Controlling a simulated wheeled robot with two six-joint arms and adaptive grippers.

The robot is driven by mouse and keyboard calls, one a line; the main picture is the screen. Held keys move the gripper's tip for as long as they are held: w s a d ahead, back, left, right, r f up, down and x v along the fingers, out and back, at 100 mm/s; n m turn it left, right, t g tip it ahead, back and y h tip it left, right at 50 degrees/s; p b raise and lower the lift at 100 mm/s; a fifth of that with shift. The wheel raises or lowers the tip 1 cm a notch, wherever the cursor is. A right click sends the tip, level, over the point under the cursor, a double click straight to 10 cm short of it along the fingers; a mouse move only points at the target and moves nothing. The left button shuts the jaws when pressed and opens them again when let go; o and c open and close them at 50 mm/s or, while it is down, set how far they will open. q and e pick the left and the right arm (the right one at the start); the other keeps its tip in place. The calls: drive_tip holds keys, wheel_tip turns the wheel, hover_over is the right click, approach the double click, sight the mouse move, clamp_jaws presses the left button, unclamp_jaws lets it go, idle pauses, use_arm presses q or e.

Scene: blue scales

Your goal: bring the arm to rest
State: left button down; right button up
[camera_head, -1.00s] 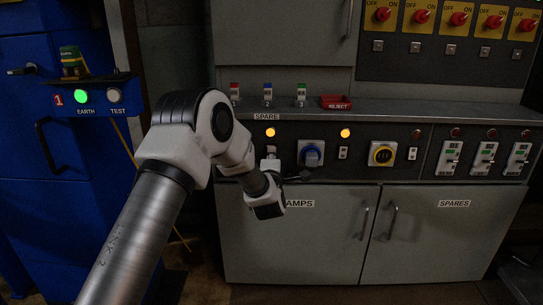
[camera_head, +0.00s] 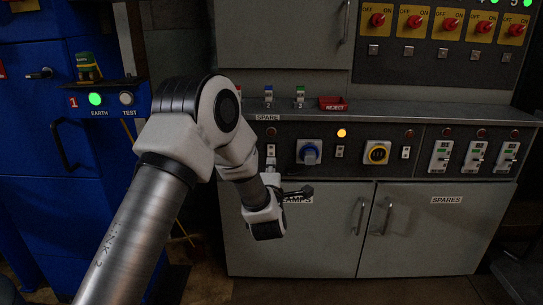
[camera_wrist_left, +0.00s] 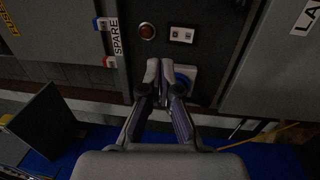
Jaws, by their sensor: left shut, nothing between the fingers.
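My left arm comes in from the lower left in the head view, its white and black joint in front of the bench's left end. My left gripper (camera_head: 306,191) is dark and points right, in front of the grey cupboard (camera_head: 288,250) and partly over its lamps label. In the left wrist view the two fingers (camera_wrist_left: 159,72) are together with nothing between them. I cannot tell the exact gap to the panel. My right gripper is in neither view.
The control panel (camera_head: 222,139) carries a blue socket, a yellow-ringed socket (camera_head: 377,152), switches and lamps. A red reject tray (camera_head: 332,103) sits on the shelf above. A blue cabinet (camera_head: 30,180) stands left. Cupboard handles (camera_head: 389,219) stick out. The floor in front is clear.

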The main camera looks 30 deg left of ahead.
use_arm(q)
drive_tip(key=shift+s+d+r, duration=0.1)
drive_tip(key=shift+s+d, duration=0.25)
drive_tip(key=shift+s, duration=0.2)
drive_tip(key=shift+s+d+r, duration=0.1)
drive_tip(key=shift+s+d, duration=0.25)
drive_tip(key=shift+s, duration=0.2)
